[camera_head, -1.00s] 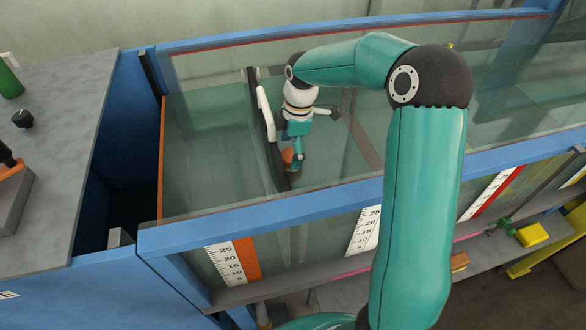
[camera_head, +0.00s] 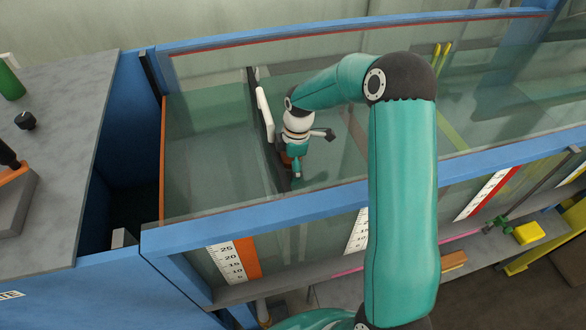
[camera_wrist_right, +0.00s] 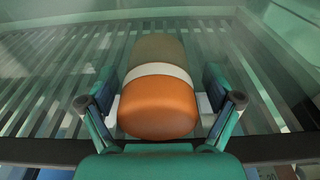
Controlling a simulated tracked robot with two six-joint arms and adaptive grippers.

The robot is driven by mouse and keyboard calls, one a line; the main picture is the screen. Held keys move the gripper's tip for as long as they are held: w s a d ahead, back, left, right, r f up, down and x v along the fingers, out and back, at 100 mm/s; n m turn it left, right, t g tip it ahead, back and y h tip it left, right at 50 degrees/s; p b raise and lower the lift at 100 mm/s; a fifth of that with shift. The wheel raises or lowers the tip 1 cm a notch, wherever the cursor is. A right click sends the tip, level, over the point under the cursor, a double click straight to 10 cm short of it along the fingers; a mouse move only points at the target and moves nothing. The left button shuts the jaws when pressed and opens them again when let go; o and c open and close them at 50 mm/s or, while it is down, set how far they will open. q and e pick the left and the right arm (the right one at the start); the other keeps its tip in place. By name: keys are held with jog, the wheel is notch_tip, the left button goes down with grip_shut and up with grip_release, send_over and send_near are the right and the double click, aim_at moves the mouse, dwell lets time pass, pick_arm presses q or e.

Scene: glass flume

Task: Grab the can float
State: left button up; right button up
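The can float (camera_wrist_right: 158,108) is orange at its near end, with a white band and a duller brownish far part. It fills the space between the fingers of my right gripper (camera_wrist_right: 160,82) in the right wrist view. The fingers stand apart on either side of it, with a narrow gap seeming to show at the right. In the head view my right gripper (camera_head: 297,172) points down inside the flume, and only a little orange of the float (camera_head: 286,158) shows behind it. My left gripper is not in view.
A dark crossbar with a white piece (camera_head: 264,112) stands just left of my right gripper. The flume's blue front rail (camera_head: 270,205) runs below my right arm. A slatted grid (camera_wrist_right: 60,70) shows beyond the float. A grey bench (camera_head: 70,130) is at left.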

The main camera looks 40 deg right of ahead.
jog(key=c, duration=1.3)
jog(key=shift+r, duration=0.15)
jog(key=shift+w+d+r+b, duration=0.1)
jog(key=shift+d+r+b, duration=0.05)
jog(key=shift+b, duration=0.2)
jog(key=shift+r, duration=0.35)
jog(key=r, duration=0.4)
jog(key=r+b, duration=0.1)
jog(key=shift+d+r, duration=0.35)
jog(key=shift+r, duration=0.05)
jog(key=shift+w+d+p, duration=0.25)
jog(key=shift+w+d, duration=0.35)
jog(key=shift+d, duration=2.5)
jog(key=shift+w+d+p, duration=0.2)
jog(key=shift+w+d, duration=0.35)
jog(key=shift+d, duration=2.55)
jog(key=shift+w+d+p, duration=0.25)
jog(key=shift+w+d, duration=0.35)
jog(key=shift+d, duration=2.5)
